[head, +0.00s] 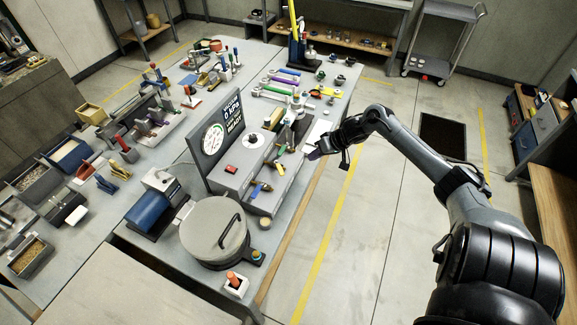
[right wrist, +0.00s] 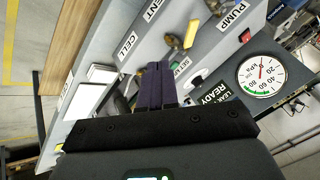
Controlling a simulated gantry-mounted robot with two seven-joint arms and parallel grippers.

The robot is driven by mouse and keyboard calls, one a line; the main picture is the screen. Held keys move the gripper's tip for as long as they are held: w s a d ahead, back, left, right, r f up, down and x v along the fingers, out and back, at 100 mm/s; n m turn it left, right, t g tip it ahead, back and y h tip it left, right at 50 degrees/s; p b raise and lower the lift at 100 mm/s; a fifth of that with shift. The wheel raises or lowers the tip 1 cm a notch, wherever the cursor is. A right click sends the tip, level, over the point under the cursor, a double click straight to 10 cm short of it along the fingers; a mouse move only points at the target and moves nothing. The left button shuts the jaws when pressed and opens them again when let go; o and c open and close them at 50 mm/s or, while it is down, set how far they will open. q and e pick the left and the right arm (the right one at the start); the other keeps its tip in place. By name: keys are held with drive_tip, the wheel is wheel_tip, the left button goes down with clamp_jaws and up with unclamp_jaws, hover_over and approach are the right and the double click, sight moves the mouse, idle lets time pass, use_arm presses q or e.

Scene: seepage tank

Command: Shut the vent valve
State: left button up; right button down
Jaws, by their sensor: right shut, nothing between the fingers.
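The grey valve panel (head: 237,181) stands on the table; in the right wrist view it carries a VENT label (right wrist: 153,10) beside a CELL label (right wrist: 127,47) and a PUMP label (right wrist: 235,14). I cannot tell for sure which valve is the vent one. My right gripper (head: 316,154) is shut and empty at the panel's right end; its purple fingers (right wrist: 155,84) appear apart from the valves. My left gripper is out of view.
A pressure gauge (right wrist: 262,73) stands behind the panel, with a red switch (right wrist: 245,37) nearby. A round lidded tank (head: 205,232) and a blue motor-like unit (head: 149,211) stand in front. Tools crowd the table beyond.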

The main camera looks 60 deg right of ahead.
sight(279, 167)
drive_tip(key=shift+w+a+f+b, duration=0.1)
drive_tip(key=shift+w+a+f, duration=0.65)
drive_tip(key=shift+w+f, duration=0.45)
drive_tip(key=shift+w+a+f+b, duration=0.15)
drive_tip(key=shift+w+a+f, duration=0.6)
drive_tip(key=shift+w+f, duration=0.5)
drive_tip(key=shift+w+a+f+b, duration=0.1)
drive_tip(key=shift+w+a+f, duration=0.65)
drive_tip(key=shift+w+f, duration=0.45)
drive_tip(key=shift+w+r, duration=0.1)
drive_tip(key=shift+r, duration=0.05)
